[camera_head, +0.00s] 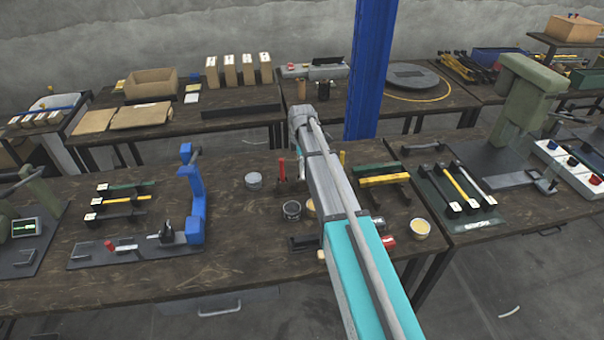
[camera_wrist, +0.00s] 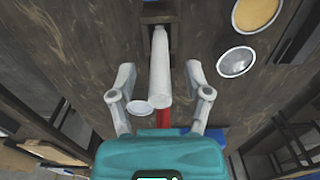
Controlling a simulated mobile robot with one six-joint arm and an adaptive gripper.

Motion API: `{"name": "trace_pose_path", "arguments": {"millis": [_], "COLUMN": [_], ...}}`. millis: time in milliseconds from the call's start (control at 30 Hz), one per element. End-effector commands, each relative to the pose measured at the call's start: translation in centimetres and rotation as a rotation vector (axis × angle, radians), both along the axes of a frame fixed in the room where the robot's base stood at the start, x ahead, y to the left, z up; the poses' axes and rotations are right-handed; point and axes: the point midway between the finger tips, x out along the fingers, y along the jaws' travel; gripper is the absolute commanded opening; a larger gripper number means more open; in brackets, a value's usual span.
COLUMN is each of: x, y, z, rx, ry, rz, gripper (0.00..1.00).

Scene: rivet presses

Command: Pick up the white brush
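In the wrist view, a smooth white cylinder (camera_wrist: 160,80), which looks like the white brush's handle, points toward the camera. Its far end is at a dark holder (camera_wrist: 158,12) at the top of the picture. My gripper (camera_wrist: 159,78) is open, with one grey finger on each side of the cylinder and visible gaps between. How far the fingertips are from it in depth is unclear. Part of a red thing (camera_wrist: 163,118) shows below the cylinder. In the head view, my arm crosses the table and hides the white brush and the gripper.
Near my arm are a grey tin (camera_head: 253,180), a dark tin (camera_head: 292,211) and a cream-filled tin (camera_head: 420,228). A blue press (camera_head: 194,204) stands to the left, and a red upright thing (camera_head: 282,170) beside my arm. A blue post (camera_head: 370,70) rises behind.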

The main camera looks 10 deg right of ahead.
Motion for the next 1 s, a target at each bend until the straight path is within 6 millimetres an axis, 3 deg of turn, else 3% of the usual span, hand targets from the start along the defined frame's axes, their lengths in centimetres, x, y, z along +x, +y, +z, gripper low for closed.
{"name": "trace_pose_path", "arguments": {"millis": [33,300,733,1000], "x": [0.0,0.0,0.0,0.0], "y": [0.0,0.0,-0.1,-0.1], "z": [0.0,0.0,0.2,1.5], "rx": [0.000,0.000,0.000,0.000], "ry": [0.000,0.000,0.000,0.000], "rz": [0.000,0.000,-0.001,-0.001], "gripper": [0.49,0.00,0.00,0.00]}}
